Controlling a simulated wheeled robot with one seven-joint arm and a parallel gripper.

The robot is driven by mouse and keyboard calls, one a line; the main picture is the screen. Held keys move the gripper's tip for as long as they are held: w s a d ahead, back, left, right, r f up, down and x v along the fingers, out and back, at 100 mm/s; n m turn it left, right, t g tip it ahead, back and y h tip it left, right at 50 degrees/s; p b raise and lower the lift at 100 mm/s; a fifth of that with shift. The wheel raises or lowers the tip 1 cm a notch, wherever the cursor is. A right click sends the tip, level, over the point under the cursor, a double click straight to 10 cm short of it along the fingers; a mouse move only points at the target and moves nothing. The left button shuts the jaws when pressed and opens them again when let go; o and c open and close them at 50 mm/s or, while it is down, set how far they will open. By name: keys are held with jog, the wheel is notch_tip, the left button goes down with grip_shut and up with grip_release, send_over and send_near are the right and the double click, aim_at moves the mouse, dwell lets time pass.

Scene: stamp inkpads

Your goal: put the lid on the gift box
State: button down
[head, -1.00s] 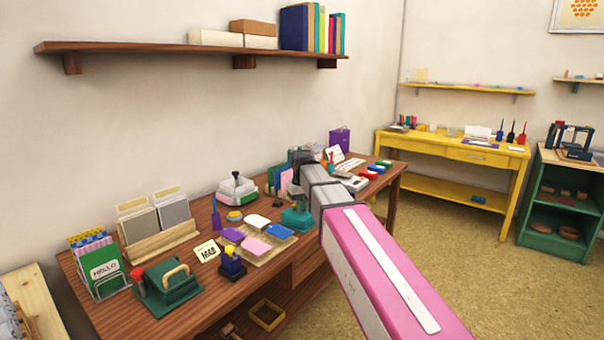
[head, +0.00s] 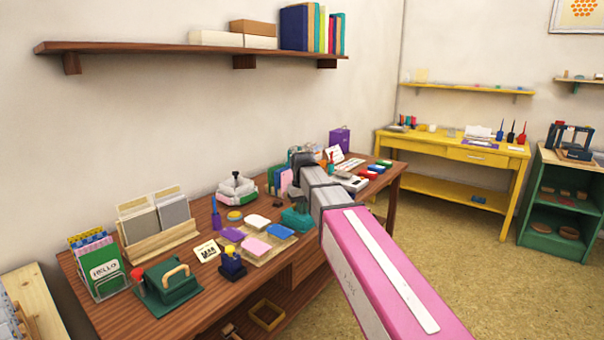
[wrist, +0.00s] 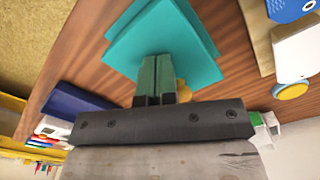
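A teal gift box (head: 296,221) stands near the right part of the wooden table, just right of the ink pads. In the wrist view a flat teal lid (wrist: 160,35) shows as a square, with a second teal edge (wrist: 210,35) of the box beside it. I cannot tell whether the lid touches the box. My gripper (wrist: 156,62), with green fingers close together, reaches down to the lid's middle and seems shut on it. The exact grip point is hidden. In the head view my arm partly covers this area.
Ink pads on a tan tray (head: 262,257) lie left of the box, near a yellow round tin (head: 235,216). A card rack (head: 158,245) and green press (head: 168,288) fill the table's left side.

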jog(key=shift+r, duration=3.5)
